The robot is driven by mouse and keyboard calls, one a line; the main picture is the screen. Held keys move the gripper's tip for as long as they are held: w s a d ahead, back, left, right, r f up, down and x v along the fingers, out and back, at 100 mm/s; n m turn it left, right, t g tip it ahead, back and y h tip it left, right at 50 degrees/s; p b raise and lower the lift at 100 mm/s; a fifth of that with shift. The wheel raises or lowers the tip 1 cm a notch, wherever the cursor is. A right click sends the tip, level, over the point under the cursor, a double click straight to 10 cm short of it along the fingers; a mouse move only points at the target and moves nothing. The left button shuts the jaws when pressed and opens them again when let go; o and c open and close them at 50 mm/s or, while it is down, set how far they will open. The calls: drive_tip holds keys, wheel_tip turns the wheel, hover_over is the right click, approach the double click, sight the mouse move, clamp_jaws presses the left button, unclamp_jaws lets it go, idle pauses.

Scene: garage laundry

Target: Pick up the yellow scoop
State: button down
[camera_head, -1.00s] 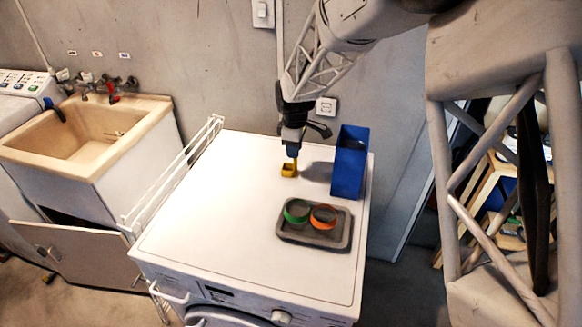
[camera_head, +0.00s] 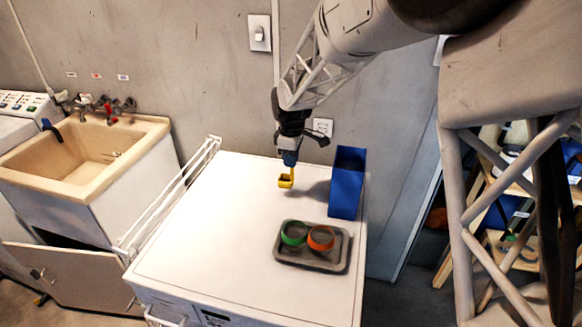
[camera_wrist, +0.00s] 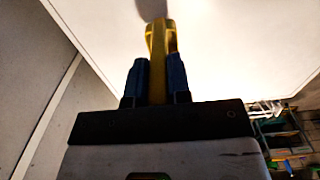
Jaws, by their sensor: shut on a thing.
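The yellow scoop (camera_head: 286,182) hangs upright below my gripper (camera_head: 290,160), over the back middle of the white washing machine top (camera_head: 220,225). Its small cup is at the bottom and its handle runs up between my fingers. In the wrist view, the two blue fingers of my gripper (camera_wrist: 157,75) are shut on either side of the yellow handle (camera_wrist: 159,40). The scoop seems to be a little above the machine top, with a shadow to its right. The inside of the cup is hard to make out.
A tall blue box (camera_head: 347,185) stands close to the right of the scoop. A white rack (camera_head: 170,200) edges the left side. The machine top's left half is clear.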

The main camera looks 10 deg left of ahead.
drive_tip(key=shift+r, duration=2.95)
